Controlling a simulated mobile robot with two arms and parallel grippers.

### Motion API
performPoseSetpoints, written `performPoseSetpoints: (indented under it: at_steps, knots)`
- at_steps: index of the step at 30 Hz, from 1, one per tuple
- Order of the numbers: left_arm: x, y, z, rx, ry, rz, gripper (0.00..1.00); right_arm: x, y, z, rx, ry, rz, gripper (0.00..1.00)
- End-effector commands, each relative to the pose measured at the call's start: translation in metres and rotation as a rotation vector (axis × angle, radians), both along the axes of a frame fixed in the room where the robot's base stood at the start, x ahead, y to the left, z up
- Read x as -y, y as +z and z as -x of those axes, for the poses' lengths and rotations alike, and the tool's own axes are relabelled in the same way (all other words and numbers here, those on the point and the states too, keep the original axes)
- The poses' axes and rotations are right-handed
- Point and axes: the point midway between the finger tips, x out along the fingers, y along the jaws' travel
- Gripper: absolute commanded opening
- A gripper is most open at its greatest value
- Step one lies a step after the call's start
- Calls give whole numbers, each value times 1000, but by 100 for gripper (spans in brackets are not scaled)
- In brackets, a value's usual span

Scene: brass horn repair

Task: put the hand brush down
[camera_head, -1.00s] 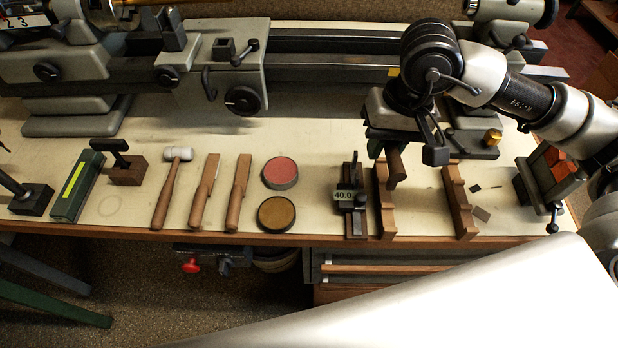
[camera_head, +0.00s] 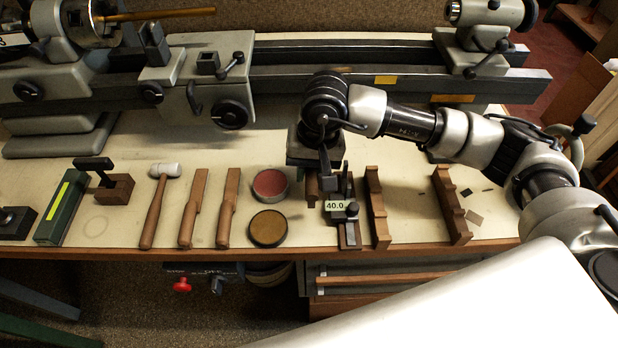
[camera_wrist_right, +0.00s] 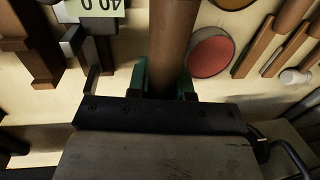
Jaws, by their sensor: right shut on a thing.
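My right gripper (camera_head: 313,170) is above the bench, just left of the gauge block marked 40.0. In the right wrist view, its green fingers (camera_wrist_right: 165,82) are shut on a brown, round wooden handle (camera_wrist_right: 172,40), seemingly the hand brush. The handle runs up out of the picture, so its far end and any bristles are hidden. In the head view, only a short brown piece of it (camera_head: 312,188) shows below the gripper. I cannot tell whether it touches the bench. My left gripper is in neither view.
The gauge block (camera_head: 347,230) stands close to the handle. A red round pad (camera_head: 269,184) and a tan one (camera_head: 267,229) lie to its left. Two notched wooden bars (camera_head: 377,210) (camera_head: 452,210) stand to the right, with bare bench between them. The lathe (camera_head: 330,88) stands behind.

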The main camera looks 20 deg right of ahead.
Motion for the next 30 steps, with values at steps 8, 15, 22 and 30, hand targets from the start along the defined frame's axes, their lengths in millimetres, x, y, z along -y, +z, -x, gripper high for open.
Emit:
performPoseSetpoints:
  at_steps: [8, 15, 22, 30]
  knots:
    - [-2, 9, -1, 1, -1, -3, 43, 0, -33, 0, -5, -1, 1, 0]
    - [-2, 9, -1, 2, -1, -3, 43, 0, -40, 0, 0, 0, 0, 0]
    - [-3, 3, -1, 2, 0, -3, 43, 0, -44, 0, 0, 0, 0, 22]
    - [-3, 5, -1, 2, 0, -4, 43, 0, -43, 0, -2, -1, 2, 46]
